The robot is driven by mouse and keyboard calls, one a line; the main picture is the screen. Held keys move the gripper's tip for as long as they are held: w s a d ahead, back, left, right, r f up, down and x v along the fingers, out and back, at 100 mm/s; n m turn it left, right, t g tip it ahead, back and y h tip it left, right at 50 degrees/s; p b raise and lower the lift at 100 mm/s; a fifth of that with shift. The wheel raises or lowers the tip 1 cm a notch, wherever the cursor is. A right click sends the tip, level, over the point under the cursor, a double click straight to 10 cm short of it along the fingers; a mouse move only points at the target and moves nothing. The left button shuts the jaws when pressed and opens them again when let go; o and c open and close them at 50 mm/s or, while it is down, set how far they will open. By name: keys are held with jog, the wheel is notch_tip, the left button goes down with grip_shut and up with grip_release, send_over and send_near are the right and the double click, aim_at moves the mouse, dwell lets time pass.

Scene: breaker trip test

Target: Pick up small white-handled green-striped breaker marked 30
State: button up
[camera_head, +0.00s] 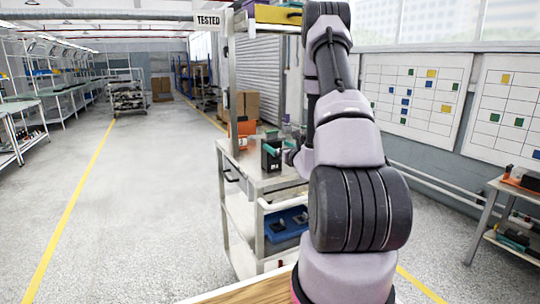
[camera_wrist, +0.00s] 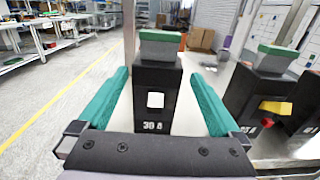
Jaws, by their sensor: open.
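The black breaker marked 30 A (camera_wrist: 157,82) stands upright in the middle of the wrist view. It has a white square handle on its front and a grey top with a green stripe. My gripper (camera_wrist: 159,76) is open, with one teal finger on each side of this breaker. A gap shows at the left finger; whether the right finger touches it I cannot tell. In the head view, a dark breaker (camera_head: 269,160) stands on the upper shelf of the cart (camera_head: 232,158), beside my gripper (camera_head: 284,147), which is partly hidden by my arm.
Another green-topped breaker with a yellow handle (camera_wrist: 258,98) stands just right of my right finger. A further dark one (camera_wrist: 306,105) is cut off at the right edge. A blue bin (camera_head: 284,228) sits on the cart's lower shelf. The floor to the left is clear.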

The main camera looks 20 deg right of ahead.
aim_at(271, 139)
jog(key=shift+w+a+r, duration=0.1)
jog(key=shift+w+a, duration=0.05)
jog(key=shift+w, duration=1.2)
jog(key=shift+w+a, duration=0.1)
jog(key=shift+w, duration=1.25)
grip_shut()
